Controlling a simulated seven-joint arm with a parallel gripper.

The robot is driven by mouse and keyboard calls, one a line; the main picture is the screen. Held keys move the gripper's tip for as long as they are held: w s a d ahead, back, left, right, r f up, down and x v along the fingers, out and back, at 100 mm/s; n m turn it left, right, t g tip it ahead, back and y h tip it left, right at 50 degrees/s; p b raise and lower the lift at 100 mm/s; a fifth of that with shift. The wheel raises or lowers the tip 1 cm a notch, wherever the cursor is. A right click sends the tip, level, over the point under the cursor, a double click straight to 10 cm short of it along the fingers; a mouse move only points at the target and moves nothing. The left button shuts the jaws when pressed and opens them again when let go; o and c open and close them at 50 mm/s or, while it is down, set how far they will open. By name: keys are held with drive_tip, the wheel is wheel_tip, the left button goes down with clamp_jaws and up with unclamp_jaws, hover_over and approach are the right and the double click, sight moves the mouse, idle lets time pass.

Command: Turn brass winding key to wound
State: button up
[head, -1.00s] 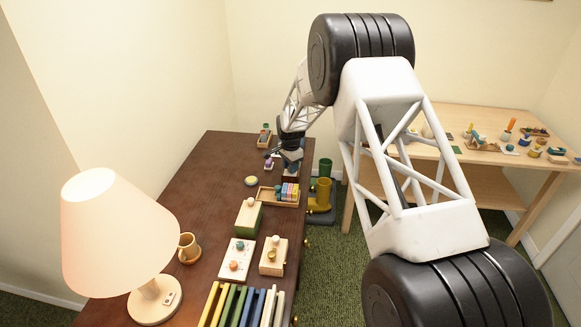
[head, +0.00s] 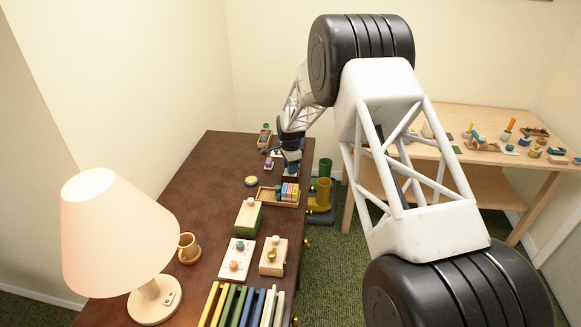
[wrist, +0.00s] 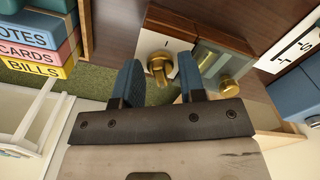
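A brass winding key (wrist: 160,68) with a winged grip shows in the wrist view. It stands on a pale panel with a dark tick mark, set in a wooden box (wrist: 168,22). My gripper (wrist: 158,82) is open, with one blue finger on either side of the key and visible gaps between. Nothing is held. In the head view my gripper (head: 291,165) is low over the far right edge of the dark table, and the key is hidden there.
Right of the key is a glass-sided box (wrist: 222,60) with a brass knob (wrist: 228,87) close to the right finger. Stacked labelled boxes (wrist: 38,45) are at the left. In the head view, a tray of coloured blocks (head: 266,194) stands nearer on the dark table (head: 205,180).

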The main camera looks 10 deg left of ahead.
drive_tip(key=shift+o, duration=1.3)
drive_tip(key=shift+r, duration=3.95)
